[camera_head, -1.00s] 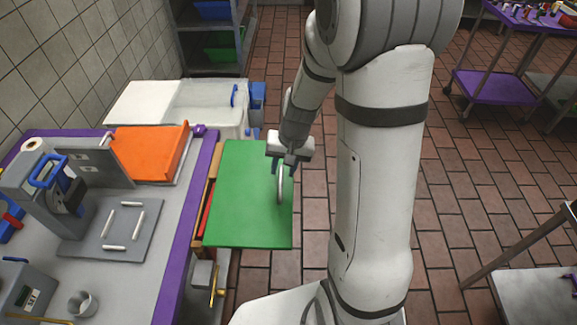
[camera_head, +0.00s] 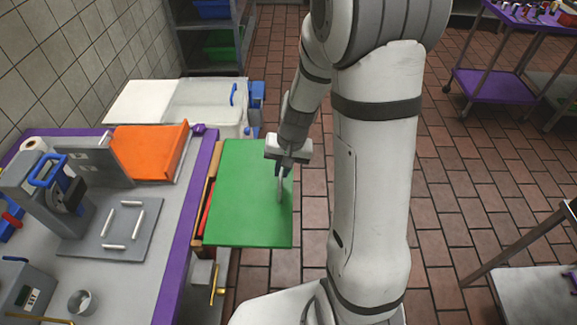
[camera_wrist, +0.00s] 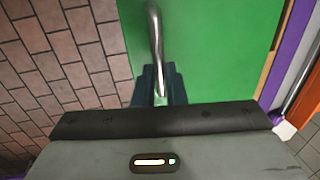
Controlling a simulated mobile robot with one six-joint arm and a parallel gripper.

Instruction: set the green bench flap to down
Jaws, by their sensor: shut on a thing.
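The green bench flap (camera_head: 240,200) sticks out level from the right side of the bench, at about the height of the bench top. A curved metal handle (camera_head: 280,187) stands on it near its outer right edge. My gripper (camera_head: 284,170) is above the flap's outer edge, shut on the far end of the handle. In the wrist view the handle (camera_wrist: 155,40) runs down between the fingers of my gripper (camera_wrist: 160,90), with the green flap (camera_wrist: 215,45) behind it.
The purple-edged bench (camera_head: 180,262) is on the left, with an orange panel (camera_head: 150,150) on it. A brass-coloured rod (camera_head: 216,280) stands below the flap's near side. White bins (camera_head: 205,103) are behind the flap. Tiled floor (camera_head: 312,225) is clear to its right.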

